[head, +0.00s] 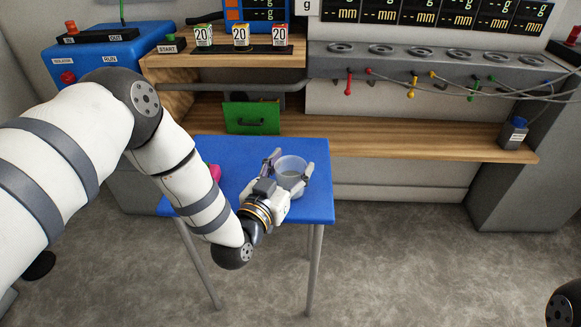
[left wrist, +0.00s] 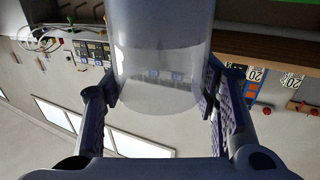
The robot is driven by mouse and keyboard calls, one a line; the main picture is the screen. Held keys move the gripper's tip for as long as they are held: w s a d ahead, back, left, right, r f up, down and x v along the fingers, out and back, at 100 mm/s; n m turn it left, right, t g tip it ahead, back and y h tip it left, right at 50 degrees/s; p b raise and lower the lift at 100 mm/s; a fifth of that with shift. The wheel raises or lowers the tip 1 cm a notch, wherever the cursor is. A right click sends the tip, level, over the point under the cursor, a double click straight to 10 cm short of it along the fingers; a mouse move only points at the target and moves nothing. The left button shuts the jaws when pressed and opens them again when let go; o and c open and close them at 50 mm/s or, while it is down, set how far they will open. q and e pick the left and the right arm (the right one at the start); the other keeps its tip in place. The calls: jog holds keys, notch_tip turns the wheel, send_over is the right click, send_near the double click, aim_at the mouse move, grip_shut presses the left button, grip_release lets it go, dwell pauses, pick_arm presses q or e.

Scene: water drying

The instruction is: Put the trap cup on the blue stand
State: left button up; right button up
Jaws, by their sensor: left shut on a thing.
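The trap cup (head: 291,165) is a clear, see-through cup between the fingers of my left gripper (head: 287,178). The gripper is shut on it. In the left wrist view the cup (left wrist: 160,60) fills the space between the two fingers (left wrist: 160,100), which press on its sides. The blue stand (head: 316,152) is a small table with a flat blue top and grey legs. The cup is over the right part of its top. I cannot tell whether the cup's base touches it. My right gripper is not in view.
A pink object (head: 215,172) on the blue top is partly hidden by my left arm. Behind stands a wooden bench (head: 400,138) with a green box (head: 251,117) and a small dark blue-capped container (head: 514,133). The floor right of the stand is clear.

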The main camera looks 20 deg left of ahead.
pick_arm(q)
jog(key=shift+f, duration=0.2)
jog(key=o, duration=1.2)
jog(key=shift+r, duration=0.1)
